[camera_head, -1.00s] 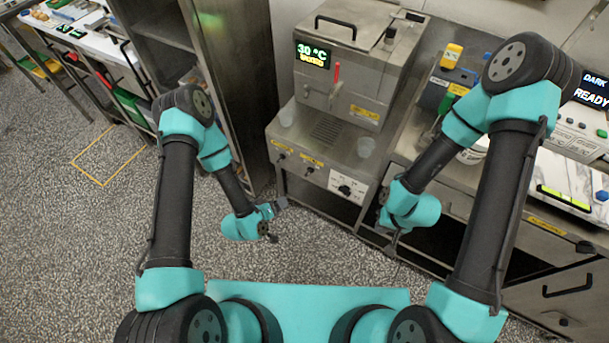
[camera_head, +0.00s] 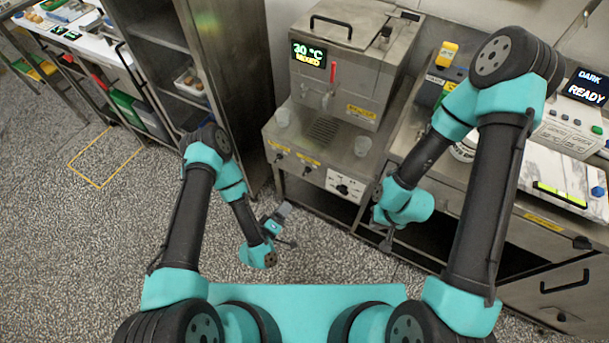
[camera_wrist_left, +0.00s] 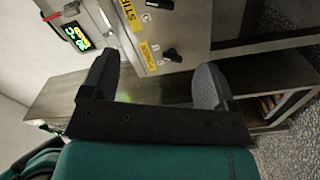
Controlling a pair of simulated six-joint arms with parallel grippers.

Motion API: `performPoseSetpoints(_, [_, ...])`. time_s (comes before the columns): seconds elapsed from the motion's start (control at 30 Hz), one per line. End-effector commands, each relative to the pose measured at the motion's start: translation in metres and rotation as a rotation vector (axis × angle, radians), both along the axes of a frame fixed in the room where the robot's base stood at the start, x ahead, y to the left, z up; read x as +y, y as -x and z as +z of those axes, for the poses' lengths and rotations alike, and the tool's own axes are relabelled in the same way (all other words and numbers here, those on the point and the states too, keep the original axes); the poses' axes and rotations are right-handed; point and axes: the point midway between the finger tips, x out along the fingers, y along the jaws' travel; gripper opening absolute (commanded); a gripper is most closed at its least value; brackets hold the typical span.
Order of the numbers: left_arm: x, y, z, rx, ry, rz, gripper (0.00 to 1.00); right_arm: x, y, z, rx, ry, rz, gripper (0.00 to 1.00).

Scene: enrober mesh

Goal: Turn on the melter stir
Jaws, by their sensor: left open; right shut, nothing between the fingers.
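The melter (camera_head: 345,75) is a steel machine with a lit 30 °C display (camera_head: 309,54). Its front carries two small dark knobs under yellow labels, a left knob (camera_head: 278,157) and a right knob (camera_head: 307,169). In the left wrist view a yellow label that seems to read STIR (camera_wrist_left: 131,14) lies near the upper knob (camera_wrist_left: 160,4); a lower knob (camera_wrist_left: 172,55) shows between the fingers. My left gripper (camera_head: 287,227) is open and empty, apart from the front panel. My right gripper (camera_head: 387,243) is shut and empty, below the counter front.
A white panel with a dial (camera_head: 344,188) is right of the knobs. A tall steel cabinet (camera_head: 235,90) stands close on the left. The floor before the melter is clear.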

Motion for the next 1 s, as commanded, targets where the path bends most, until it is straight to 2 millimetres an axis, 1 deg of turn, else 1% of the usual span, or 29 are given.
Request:
performPoseSetpoints(0.17, [-0.006,-0.011,0.0,-0.003,-0.002,-0.002,0.81,0.0,0.0,0.0,0.0,0.0,0.0,0.0])
performPoseSetpoints(0.27, [-0.012,-0.021,0.001,-0.004,-0.001,-0.003,0.81,0.0,0.0,0.0,0.0,0.0,0.0,0.0])
performPoseSetpoints(1.0, [-0.072,-0.129,0.001,-0.003,0.0,-0.001,0.81,0.0,0.0,0.0,0.0,0.0,0.0,0.0])
